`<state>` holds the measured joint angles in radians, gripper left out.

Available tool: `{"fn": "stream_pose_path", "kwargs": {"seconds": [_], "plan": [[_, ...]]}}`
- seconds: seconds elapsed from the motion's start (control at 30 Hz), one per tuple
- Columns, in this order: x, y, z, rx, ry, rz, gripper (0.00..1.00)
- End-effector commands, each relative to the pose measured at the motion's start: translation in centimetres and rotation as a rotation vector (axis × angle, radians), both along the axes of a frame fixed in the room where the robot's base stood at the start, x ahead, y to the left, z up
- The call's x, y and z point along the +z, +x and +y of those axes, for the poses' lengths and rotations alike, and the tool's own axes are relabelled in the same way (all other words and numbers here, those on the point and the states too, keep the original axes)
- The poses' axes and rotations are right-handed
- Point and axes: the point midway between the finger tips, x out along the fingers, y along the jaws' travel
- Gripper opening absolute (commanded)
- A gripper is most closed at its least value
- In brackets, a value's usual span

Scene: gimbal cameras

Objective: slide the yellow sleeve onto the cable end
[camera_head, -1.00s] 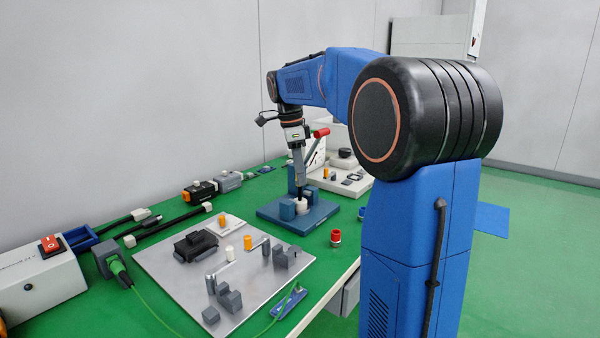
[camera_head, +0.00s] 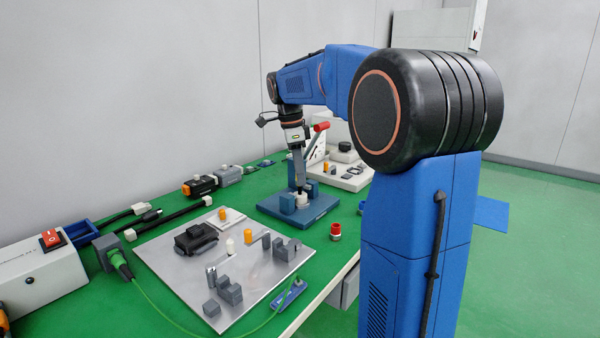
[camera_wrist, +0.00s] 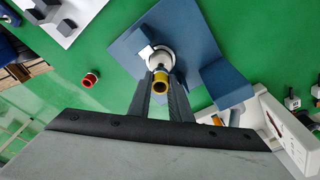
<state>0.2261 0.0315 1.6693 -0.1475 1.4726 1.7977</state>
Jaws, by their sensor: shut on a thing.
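My gripper (camera_wrist: 160,88) is shut on the yellow sleeve (camera_wrist: 160,77), a short hollow tube whose dark opening faces the wrist camera. In the wrist view a white round piece (camera_wrist: 160,58) on a blue fixture plate (camera_wrist: 199,32) shows just beyond the sleeve; I cannot tell whether they touch. In the head view my gripper (camera_head: 299,183) points down over the blue fixture (camera_head: 318,205), close above or at the white round piece (camera_head: 301,199). The sleeve is hidden there. I cannot clearly make out the cable end in either view.
Blue blocks (camera_head: 287,202) flank the white piece. A red-capped part (camera_head: 336,231) stands on the green table nearby. A grey plate (camera_head: 180,272) at the front holds blocks and small cylinders. A white unit (camera_head: 352,182) stands behind the fixture. Cables lie at the left.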

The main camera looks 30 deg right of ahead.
Motion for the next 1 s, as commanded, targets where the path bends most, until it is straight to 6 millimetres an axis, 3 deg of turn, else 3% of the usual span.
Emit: {"fn": "stream_pose_path", "kwargs": {"seconds": [1.0], "plan": [[-2.1,0.0,0.0,0.0,0.0,0.001,0.0]]}}
